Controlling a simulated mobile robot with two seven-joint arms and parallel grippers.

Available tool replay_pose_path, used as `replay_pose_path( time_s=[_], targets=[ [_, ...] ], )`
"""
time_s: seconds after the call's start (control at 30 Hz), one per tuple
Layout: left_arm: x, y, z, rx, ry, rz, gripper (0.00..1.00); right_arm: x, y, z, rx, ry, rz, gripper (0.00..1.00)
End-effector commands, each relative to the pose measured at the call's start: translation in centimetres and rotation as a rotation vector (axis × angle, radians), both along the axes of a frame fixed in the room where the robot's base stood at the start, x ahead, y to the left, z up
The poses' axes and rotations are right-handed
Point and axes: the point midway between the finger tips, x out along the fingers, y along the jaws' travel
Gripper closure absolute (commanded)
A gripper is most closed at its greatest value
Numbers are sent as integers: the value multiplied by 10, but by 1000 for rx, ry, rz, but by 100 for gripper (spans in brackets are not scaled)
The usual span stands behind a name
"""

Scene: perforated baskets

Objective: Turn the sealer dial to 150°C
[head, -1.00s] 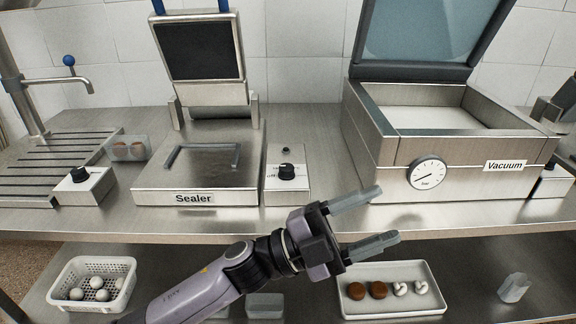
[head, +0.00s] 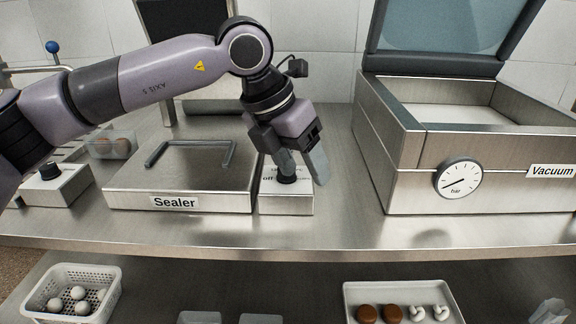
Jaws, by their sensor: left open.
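The sealer (head: 185,185) is a steel box with a label reading "Sealer" and a dark U-shaped bar on top. Its control box (head: 285,204) stands at its right side, with a black dial (head: 287,180) on its sloped top. My left gripper (head: 304,173) is open and points down over the dial, its fingers around or just in front of it. The fingers hide part of the dial and most of the scale, so the dial's setting cannot be read. My right gripper is not in view.
The vacuum machine (head: 410,180) with a round gauge (head: 458,179) stands to the right, its lid raised. Another knob box (head: 55,187) and a clear tub (head: 112,146) stand at the left. A white basket (head: 70,308) and a tray (head: 349,290) are on the shelf below.

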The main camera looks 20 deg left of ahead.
Motion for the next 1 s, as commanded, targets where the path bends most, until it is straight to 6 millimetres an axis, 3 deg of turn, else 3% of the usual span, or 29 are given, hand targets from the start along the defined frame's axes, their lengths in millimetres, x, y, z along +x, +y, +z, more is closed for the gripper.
replay_pose_path(
  time_s=[0.1, 0.27, 0.7, 1.0],
  targets=[
    [12, 31, 16, 106, -69, 78, 39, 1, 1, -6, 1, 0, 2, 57],
    [18, 50, 26, 168, -104, 131, 39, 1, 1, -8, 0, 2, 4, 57],
    [39, 45, -25, 172, -107, 134, 39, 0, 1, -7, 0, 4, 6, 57],
    [44, 43, -37, 171, -107, 133, 39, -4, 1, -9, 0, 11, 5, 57]
  ],
)
